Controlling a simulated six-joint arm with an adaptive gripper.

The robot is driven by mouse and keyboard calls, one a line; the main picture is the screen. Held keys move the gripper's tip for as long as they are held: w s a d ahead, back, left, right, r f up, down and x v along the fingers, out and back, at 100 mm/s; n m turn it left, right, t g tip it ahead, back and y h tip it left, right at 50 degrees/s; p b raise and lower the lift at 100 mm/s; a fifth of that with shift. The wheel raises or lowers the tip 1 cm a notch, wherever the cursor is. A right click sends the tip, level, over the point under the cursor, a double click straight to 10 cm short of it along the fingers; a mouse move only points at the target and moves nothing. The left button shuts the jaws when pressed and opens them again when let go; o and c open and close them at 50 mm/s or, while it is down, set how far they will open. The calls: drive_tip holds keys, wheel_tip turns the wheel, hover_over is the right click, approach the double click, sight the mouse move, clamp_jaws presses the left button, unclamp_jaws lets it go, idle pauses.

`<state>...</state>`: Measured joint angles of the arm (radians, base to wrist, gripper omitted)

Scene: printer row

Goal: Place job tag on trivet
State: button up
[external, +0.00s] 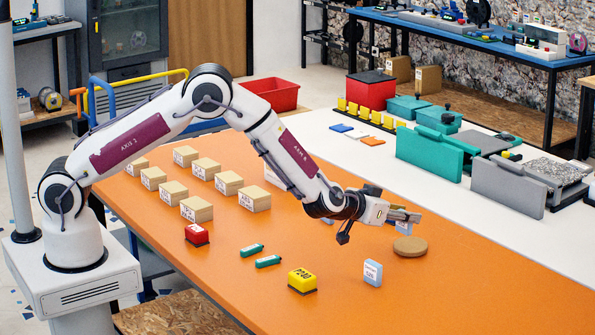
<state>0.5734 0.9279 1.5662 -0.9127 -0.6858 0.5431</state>
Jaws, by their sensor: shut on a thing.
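The trivet (410,247) is a round, tan, cork-like disc lying flat on the orange table, right of the middle. My gripper (405,217) is above it and slightly to its left, shut on a small pale-blue job tag (403,228). The gripper's fingers hide much of the held tag. The tag's lower edge appears close above the trivet; I cannot tell whether they touch. Another light-blue tag (372,272) with a white label stands upright on the table in front and to the left of the trivet.
A yellow labelled block (302,281), two green pieces (268,261) and a red block (197,235) lie to the left. Several labelled wooden blocks (229,183) stand behind them. Teal and grey bins (430,150) are on the white surface behind. Table right of the trivet is clear.

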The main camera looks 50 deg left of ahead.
sight(401, 227)
idle(0.3)
drive_tip(key=shift+f, duration=1.9)
drive_tip(key=shift+f, duration=0.1)
drive_tip(key=o, duration=0.9)
drive_tip(key=shift+s, duration=0.1)
drive_tip(key=shift+s+r, duration=0.2)
drive_tip(key=shift+r, duration=0.05)
drive_tip(key=shift+v, duration=5.65)
drive_tip(key=shift+r, duration=0.1)
